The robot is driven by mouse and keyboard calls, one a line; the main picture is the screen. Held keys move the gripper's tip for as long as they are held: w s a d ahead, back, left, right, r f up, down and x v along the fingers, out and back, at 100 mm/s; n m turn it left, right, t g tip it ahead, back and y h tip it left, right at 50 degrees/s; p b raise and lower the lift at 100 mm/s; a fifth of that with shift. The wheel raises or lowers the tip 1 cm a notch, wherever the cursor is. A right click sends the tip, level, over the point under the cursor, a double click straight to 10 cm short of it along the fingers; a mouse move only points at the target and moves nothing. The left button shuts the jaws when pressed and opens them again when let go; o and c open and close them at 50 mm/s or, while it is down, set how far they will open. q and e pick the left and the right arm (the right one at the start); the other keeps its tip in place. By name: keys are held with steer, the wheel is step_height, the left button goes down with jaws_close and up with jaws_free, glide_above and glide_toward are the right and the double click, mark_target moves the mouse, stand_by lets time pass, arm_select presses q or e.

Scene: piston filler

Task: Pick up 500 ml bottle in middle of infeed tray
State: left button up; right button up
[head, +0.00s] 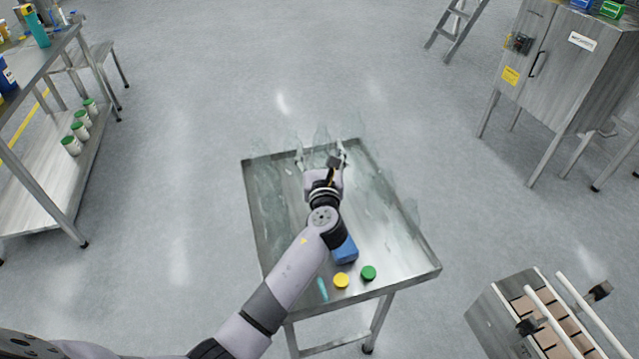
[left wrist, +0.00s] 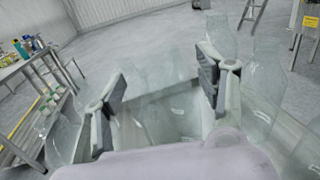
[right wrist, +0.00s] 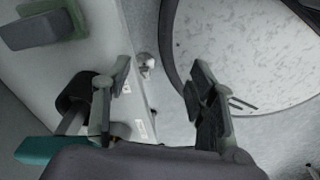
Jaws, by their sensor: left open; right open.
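The infeed tray (head: 262,215) is a metal table with a raised rim, in the middle of the head view. Several clear, see-through bottles stand along its far end and right side; their outlines are faint. My left gripper (head: 322,160) is over the tray's far end, its fingers open and pointing away. In the left wrist view, a clear bottle (left wrist: 165,112) shows in the gap between the open fingers (left wrist: 165,85), with other clear bottles outside both fingers. I cannot tell whether the fingers touch it. My right gripper (right wrist: 160,85) is open and empty, away from the tray.
A blue item (head: 345,250), a yellow cap (head: 341,280) and a green cap (head: 368,272) lie at the tray's near end. A workbench (head: 40,190) stands left and a metal cabinet (head: 560,75) right. A round-rimmed surface (right wrist: 240,60) is near my right gripper.

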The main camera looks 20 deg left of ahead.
arm_select(q)
steer(key=shift+s+r, duration=0.1)
steer(key=shift+s, duration=0.05)
steer(key=shift+c, duration=0.8)
jaws_close()
